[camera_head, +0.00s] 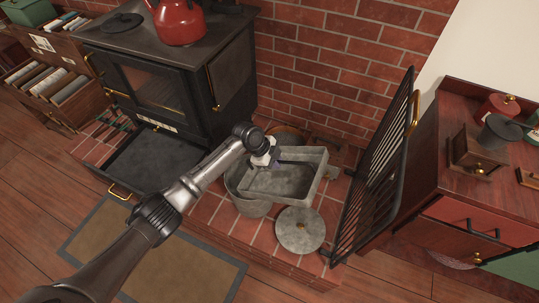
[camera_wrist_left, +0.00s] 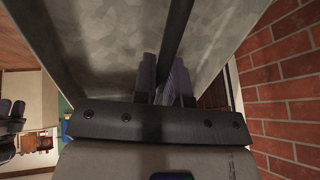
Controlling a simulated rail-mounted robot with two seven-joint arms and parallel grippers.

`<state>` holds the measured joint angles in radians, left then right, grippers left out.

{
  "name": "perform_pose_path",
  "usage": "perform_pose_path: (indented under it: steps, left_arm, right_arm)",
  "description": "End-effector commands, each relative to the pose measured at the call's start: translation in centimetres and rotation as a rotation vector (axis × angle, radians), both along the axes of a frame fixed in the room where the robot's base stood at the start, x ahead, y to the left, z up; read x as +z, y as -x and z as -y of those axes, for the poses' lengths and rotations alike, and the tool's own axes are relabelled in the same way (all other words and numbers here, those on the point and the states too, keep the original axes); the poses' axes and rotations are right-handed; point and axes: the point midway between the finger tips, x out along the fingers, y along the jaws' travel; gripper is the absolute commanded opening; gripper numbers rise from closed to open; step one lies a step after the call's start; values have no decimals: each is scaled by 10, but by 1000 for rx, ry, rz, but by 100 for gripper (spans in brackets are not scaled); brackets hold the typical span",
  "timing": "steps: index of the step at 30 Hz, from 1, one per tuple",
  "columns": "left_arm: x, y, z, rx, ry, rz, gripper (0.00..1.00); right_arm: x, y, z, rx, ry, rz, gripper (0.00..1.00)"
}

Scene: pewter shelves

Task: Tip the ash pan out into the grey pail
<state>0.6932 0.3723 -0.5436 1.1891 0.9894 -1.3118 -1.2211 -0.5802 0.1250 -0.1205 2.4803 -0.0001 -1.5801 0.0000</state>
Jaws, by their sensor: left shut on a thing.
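The grey metal ash pan (camera_head: 282,182) is a shallow rectangular tray held over the grey pail (camera_head: 251,207). The pan looks close to level and covers much of the pail's mouth. I cannot tell whether ash lies in it. My left gripper (camera_head: 272,160) is at the pan's back left side. In the left wrist view, its fingers (camera_wrist_left: 165,82) are closed around a thin dark bar (camera_wrist_left: 176,40), with the pan's grey metal (camera_wrist_left: 100,45) behind. The inside of the pail is mostly hidden.
A round grey lid (camera_head: 300,230) lies on the brick hearth, right of the pail. A black slatted fireguard (camera_head: 378,170) stands to the right. The black stove (camera_head: 165,80) has its lower drawer (camera_head: 150,163) pulled out at left. A red kettle (camera_head: 180,22) sits on top.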

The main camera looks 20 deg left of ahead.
Motion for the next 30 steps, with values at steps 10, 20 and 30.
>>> perform_pose_path:
  steps: [10, 20, 30]
  left_arm:
    - [-4, -1, 22, -1, -241, 3, 0]
    - [-15, -2, 33, -1, -429, 0, 0]
    - [-19, -2, 35, 2, -483, 0, 0]
  right_arm:
    - [17, 0, 1, 0, 2, -1, 43]
    - [28, 0, -1, -4, -6, 0, 43]
    - [30, 0, -2, -7, -9, 0, 43]
